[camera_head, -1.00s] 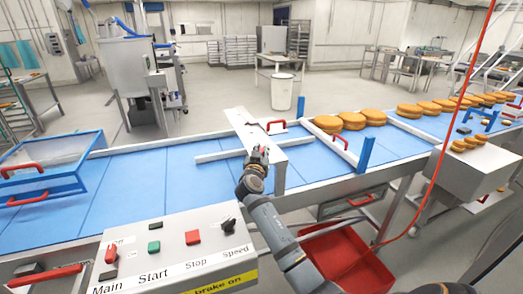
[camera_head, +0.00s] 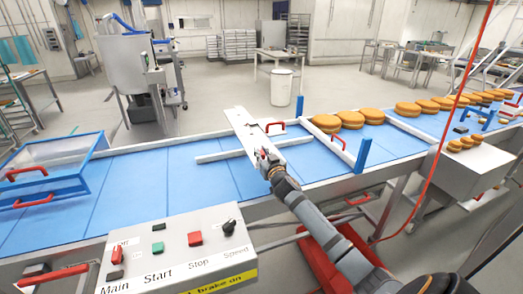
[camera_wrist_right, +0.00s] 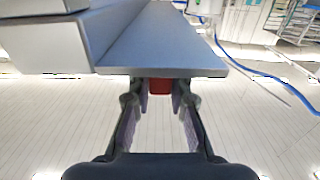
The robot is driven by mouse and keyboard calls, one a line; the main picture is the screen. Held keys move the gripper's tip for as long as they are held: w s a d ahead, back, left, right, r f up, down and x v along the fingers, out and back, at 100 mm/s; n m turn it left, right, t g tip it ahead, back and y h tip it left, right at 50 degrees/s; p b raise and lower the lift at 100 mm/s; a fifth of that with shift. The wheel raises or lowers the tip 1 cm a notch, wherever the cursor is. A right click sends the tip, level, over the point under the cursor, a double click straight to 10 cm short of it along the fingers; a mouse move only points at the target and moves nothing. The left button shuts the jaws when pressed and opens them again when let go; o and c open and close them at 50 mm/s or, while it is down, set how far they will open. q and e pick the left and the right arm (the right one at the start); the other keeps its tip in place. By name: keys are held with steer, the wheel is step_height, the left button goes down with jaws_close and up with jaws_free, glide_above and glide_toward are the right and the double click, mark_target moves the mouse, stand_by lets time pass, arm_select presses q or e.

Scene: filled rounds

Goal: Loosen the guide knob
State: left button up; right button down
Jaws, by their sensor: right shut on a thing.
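The guide knob (camera_wrist_right: 159,86) is a small red piece under the end of a grey beam in the right wrist view. My right gripper (camera_wrist_right: 159,100) has its two fingers on either side of it and is shut on it. In the head view my right gripper (camera_head: 264,160) is at the near end of the white crossbeam (camera_head: 243,126), over the belt, and mostly hides the knob. White guide rails (camera_head: 222,155) lie across the blue belt beside the beam. My left gripper is in neither view.
The blue conveyor belt (camera_head: 155,180) runs across the view, with orange filled rounds (camera_head: 375,115) to the right. A control box (camera_head: 175,250) with buttons stands in front. A red hose (camera_head: 450,130) hangs at right, and a red bin (camera_head: 325,250) is below my arm.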

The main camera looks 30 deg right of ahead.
steer(key=shift+f, duration=0.1)
stand_by(0.3)
steer(key=c, duration=1.2)
jaws_free()
steer(key=v, duration=1.2)
